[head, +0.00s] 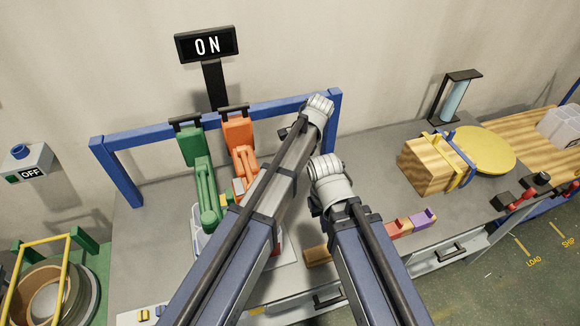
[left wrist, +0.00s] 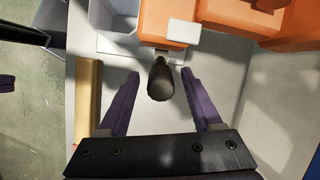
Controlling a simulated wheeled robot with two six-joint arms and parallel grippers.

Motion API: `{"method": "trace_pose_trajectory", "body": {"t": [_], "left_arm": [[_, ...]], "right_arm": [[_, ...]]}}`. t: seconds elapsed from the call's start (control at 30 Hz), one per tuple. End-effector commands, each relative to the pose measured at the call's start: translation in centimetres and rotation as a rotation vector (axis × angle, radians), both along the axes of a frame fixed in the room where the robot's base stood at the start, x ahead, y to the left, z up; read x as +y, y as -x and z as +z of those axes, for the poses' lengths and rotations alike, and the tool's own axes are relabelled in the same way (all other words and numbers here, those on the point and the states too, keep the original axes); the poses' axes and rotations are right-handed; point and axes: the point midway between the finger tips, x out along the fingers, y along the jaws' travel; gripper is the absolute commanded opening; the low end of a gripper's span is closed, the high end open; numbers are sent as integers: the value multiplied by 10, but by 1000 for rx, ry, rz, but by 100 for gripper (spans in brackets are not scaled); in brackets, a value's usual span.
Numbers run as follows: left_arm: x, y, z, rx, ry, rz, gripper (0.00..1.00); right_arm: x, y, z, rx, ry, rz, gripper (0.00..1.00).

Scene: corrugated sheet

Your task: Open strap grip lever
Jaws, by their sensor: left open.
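An orange machine (head: 240,135) stands beside a green one (head: 193,150) under a blue frame. In the left wrist view the orange body (left wrist: 215,15) fills the top, with a white block on it. A dark rounded lever handle (left wrist: 160,80) sticks out from it. My left gripper (left wrist: 161,76) is open, with its purple fingers on either side of the handle's end and visible gaps at both sides. In the head view my arms hide this gripper and part of the orange machine. My right gripper is hidden. I cannot tell for sure that this handle is the strap grip lever.
A wooden block (head: 428,160) with yellow and blue bands stands at right, near a yellow disc (head: 485,150). Small coloured blocks (head: 424,219) lie near the front edge. A wooden bar (left wrist: 88,100) lies left of my left gripper.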

Motion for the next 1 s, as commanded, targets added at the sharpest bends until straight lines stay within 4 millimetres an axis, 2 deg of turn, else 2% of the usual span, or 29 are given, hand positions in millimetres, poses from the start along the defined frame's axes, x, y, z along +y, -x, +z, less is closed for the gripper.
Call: {"method": "trace_pose_trajectory", "body": {"t": [0.27,0.7,0.83,1.0], "left_arm": [[-4,-2,13,-1,-1,0,66],[-22,-9,66,0,0,0,66],[-26,-10,73,0,0,-1,66],[-27,-10,73,0,0,-1,66]], "right_arm": [[0,0,13,0,0,-2,0],[0,0,66,0,-3,-13,0],[0,0,73,-1,-2,-14,0],[0,0,72,-1,-2,-15,0]]}}
